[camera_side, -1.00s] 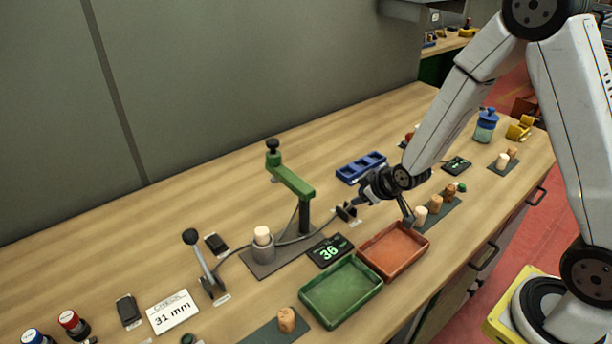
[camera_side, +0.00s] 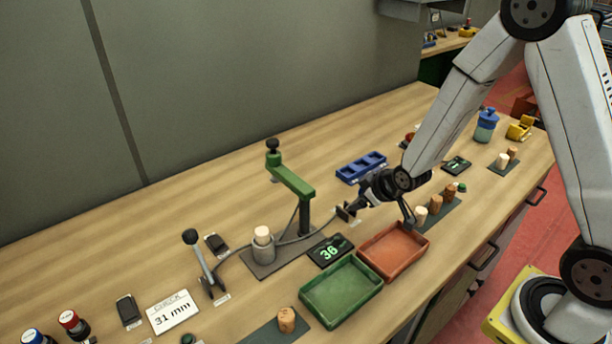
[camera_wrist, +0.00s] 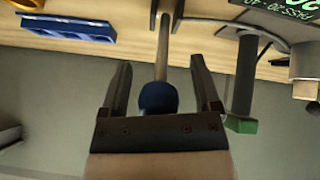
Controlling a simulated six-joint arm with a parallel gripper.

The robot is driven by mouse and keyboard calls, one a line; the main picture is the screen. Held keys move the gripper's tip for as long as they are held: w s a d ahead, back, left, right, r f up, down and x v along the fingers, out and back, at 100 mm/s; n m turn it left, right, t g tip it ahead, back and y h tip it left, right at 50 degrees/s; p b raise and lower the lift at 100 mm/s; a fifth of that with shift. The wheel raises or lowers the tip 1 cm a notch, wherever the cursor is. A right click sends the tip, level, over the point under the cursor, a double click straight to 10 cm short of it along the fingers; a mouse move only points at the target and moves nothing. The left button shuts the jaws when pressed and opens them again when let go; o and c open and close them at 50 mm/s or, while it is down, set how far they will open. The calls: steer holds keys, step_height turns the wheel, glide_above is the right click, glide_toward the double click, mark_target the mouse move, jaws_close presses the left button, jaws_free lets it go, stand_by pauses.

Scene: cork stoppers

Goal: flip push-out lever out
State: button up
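A lever with a blue knob (camera_wrist: 158,98) on a light rod (camera_wrist: 163,45) shows in the wrist view. Its rod points between my fingers. My gripper (camera_wrist: 161,65) is open, with one finger on each side of the knob and a visible gap to each. In the side view, my gripper (camera_side: 361,200) is low over the bench at the lever's dark base (camera_side: 345,212); the knob is hidden there. A second lever with a black knob (camera_side: 190,236) stands tilted at the left. Lever labels are too small to read.
A green press arm (camera_side: 290,181) stands left of my gripper, with a cork in a grey cup (camera_side: 263,252). A green-digit display (camera_side: 330,251), green tray (camera_side: 310,304) and red tray (camera_side: 370,264) lie in front. A blue rack (camera_side: 361,167) is behind. Several corks stand at right.

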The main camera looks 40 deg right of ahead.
steer(key=shift+r, duration=0.15)
steer(key=shift+r, duration=0.1)
steer(key=shift+s+r, duration=0.25)
steer(key=shift+r, duration=0.15)
steer(key=v, duration=0.6)
steer(key=shift+s, duration=0.3)
